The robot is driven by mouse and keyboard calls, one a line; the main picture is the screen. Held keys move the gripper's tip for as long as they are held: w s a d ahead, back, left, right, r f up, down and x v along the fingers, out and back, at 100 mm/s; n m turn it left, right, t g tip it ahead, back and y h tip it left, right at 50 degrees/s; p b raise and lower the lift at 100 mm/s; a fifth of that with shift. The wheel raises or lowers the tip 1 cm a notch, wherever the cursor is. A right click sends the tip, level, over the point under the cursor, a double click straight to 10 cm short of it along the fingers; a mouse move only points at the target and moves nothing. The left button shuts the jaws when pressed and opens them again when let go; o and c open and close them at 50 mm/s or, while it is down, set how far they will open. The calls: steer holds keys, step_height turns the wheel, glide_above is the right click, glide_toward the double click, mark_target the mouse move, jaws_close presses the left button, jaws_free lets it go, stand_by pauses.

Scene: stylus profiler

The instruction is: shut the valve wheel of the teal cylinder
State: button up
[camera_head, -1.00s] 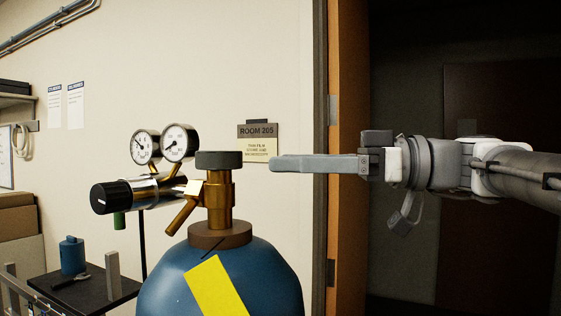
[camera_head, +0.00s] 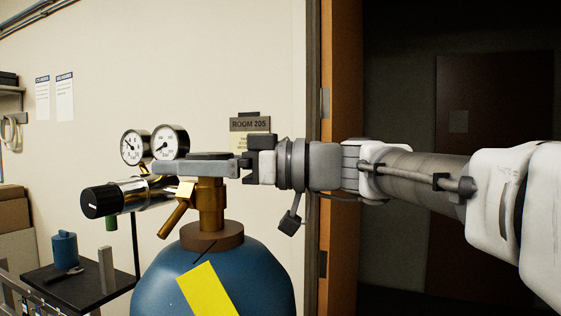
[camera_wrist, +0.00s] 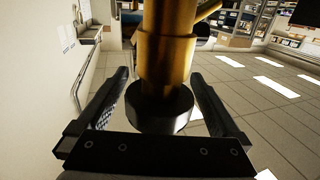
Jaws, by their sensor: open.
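The teal cylinder (camera_head: 165,283) stands upright at the lower middle in the head view, with a yellow label on its shoulder. Its brass valve (camera_head: 211,202) rises from a brown collar. The dark valve wheel (camera_head: 208,155) on top is partly hidden by a finger. My gripper (camera_head: 165,167) comes in level from the right at wheel height. In the wrist view, the wheel (camera_wrist: 160,110) sits between the two spread fingers of my gripper (camera_wrist: 160,77), with a gap visible on each side. The brass valve stem (camera_wrist: 165,40) also shows there.
Two round gauges (camera_head: 170,142) and a regulator with a black knob (camera_head: 100,201) are left of the valve, close to my fingertips. A dark side table (camera_head: 85,290) with small items stands lower left. A wall and door frame (camera_head: 341,100) lie behind.

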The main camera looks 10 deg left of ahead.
steer(key=c, duration=1.3)
steer(key=shift+f, duration=0.1)
steer(key=shift+w+f+m+t+b, duration=0.15)
steer(key=shift+m+t+b, duration=0.25)
steer(key=shift+b, duration=0.5)
steer(key=m+t+b, duration=0.1)
steer(key=t+b, duration=0.1)
steer(key=b, duration=0.1)
steer(key=shift+w+f+t, duration=0.1)
steer(key=shift+t, duration=0.3)
steer(key=m+t+b, duration=0.2)
steer(key=b, duration=0.1)
steer(key=shift+w+d+h, duration=0.1)
steer(key=shift+w+h, duration=0.05)
steer(key=shift+h, duration=0.25)
steer(key=shift+w+d+r+m+t+h+b, duration=0.15)
steer(key=shift+m+t+h+b, duration=0.3)
steer(key=shift+t, duration=0.35)
steer(key=shift+w+a+r+m+t+h+b, duration=0.15)
steer(key=shift+m+t+h+b, duration=0.1)
steer(key=shift+m+t+b, duration=0.4)
steer(key=shift+d+t, duration=0.1)
steer(key=shift+t, duration=0.25)
